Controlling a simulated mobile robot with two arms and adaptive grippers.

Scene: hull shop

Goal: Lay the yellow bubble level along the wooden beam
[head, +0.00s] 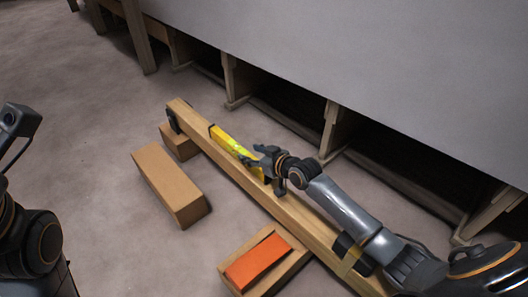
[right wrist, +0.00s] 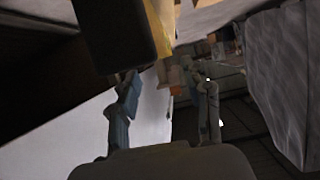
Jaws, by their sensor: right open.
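The yellow bubble level (head: 232,144) lies lengthwise along the top of the wooden beam (head: 303,220) in the head view, toward the beam's far end. My right gripper (head: 266,162) is at the level's near end and hides part of it. In the right wrist view, the two fingers of my right gripper (right wrist: 170,100) stand apart, with nothing clearly held between them. I cannot tell whether a finger touches the level. My left arm shows at the left edge of the head view, but I cannot make out its gripper.
A wooden block (head: 170,185) lies left of the beam. An orange piece (head: 258,260) lies on another wooden block at the front. A large grey hull panel (head: 380,70) on wooden supports runs close behind the beam. The floor (head: 85,130) at left is clear.

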